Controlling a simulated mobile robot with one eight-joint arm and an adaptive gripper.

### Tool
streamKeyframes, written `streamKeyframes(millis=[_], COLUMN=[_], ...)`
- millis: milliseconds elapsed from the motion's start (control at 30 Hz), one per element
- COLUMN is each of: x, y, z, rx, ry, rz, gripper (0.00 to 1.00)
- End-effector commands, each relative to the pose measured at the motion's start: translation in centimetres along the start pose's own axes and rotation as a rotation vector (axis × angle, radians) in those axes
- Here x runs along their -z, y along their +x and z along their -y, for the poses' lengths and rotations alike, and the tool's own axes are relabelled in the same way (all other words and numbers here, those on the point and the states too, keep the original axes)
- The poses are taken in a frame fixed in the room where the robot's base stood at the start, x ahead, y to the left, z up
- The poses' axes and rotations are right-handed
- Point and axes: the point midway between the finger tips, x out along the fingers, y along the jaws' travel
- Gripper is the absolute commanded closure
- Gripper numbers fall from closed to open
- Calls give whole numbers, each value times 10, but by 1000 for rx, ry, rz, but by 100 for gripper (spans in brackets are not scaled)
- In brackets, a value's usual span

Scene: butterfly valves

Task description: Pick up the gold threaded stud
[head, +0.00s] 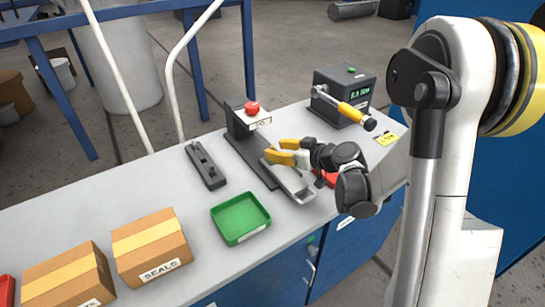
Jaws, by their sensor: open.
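I cannot make out the gold threaded stud in the head view; it may be hidden or too small to tell. My gripper (276,150) has yellow fingers, spread apart, and points left over the back right part of the workbench (100,223). It is above a silver metal tray (303,198) and hides part of it. I see nothing between the fingers.
A dark press-like fixture (240,122) with a red knob stands just behind my gripper. A grey box with a yellow-handled lever (344,96) is at right. A green tray (241,218), a dark rail (206,165) and cardboard boxes (151,247) lie left.

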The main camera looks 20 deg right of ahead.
Motion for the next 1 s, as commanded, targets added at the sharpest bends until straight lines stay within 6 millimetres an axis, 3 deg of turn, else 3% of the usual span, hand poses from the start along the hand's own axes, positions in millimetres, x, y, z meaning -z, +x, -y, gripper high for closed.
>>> streamKeyframes(millis=[133,400,433,533,567,1000], x=[-1,0,0,0,0,1], y=[20,23,23,22,22,22], z=[1,0,0,0,0,0], rx=[1,0,0,0,0,0], ry=[1,1,1,1,1,1], rz=[0,0,0,0,0,0], gripper=[61,61,65,96,100,100])
